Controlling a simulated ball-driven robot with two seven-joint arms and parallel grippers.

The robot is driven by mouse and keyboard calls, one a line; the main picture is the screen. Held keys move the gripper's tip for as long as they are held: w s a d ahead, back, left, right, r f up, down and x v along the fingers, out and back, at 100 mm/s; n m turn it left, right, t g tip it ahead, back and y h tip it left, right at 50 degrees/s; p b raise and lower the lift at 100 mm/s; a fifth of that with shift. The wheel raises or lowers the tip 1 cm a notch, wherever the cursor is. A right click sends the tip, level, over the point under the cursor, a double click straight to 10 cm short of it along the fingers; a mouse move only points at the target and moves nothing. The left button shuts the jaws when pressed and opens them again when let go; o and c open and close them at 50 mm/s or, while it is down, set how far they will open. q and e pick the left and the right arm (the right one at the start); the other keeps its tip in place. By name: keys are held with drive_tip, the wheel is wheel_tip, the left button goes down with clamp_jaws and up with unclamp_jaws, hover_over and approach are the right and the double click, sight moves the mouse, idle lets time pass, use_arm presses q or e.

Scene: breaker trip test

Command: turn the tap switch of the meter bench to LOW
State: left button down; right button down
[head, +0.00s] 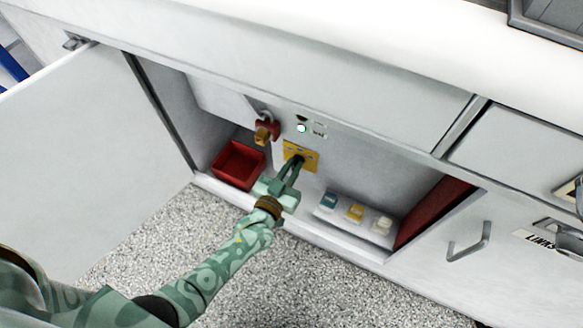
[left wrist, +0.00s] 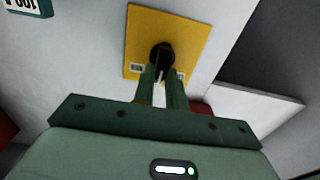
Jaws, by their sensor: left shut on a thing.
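The tap switch is a dark knob (left wrist: 161,55) on a yellow plate (head: 309,151) inside the open cabinet. The plate also shows in the left wrist view (left wrist: 190,28). My left gripper (head: 296,165) reaches in from below and its fingers are closed around the knob; the fingers (left wrist: 163,75) also show in the left wrist view. Small labels flank the knob on the plate, but their lettering is too small to read. The knob's pointing direction cannot be made out. My right gripper is not in view.
A red bin (head: 238,164) stands left of the plate. A red padlock-like piece (head: 266,129) hangs above it. A round white lamp (head: 302,128) is above the plate. Teal, yellow and white blocks (head: 356,212) sit at the right. An open door (head: 80,150) stands left.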

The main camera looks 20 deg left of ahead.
use_arm(q)
drive_tip(key=n, duration=0.5)
drive_tip(key=n+p, duration=0.1)
drive_tip(key=n, duration=0.2)
drive_tip(key=shift+a+f, duration=0.2)
drive_tip(key=shift+a, duration=0.2)
drive_tip(key=shift+a+f+n, duration=0.1)
drive_tip(key=shift+n, duration=0.9)
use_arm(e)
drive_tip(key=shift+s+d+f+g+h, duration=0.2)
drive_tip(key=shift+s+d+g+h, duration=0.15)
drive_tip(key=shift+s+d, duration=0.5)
use_arm(q)
drive_tip(key=shift+s, duration=0.1)
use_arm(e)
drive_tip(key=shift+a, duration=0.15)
use_arm(q)
drive_tip(key=c, duration=1.4)
unclamp_jaws()
drive_tip(key=shift+c, duration=0.2)
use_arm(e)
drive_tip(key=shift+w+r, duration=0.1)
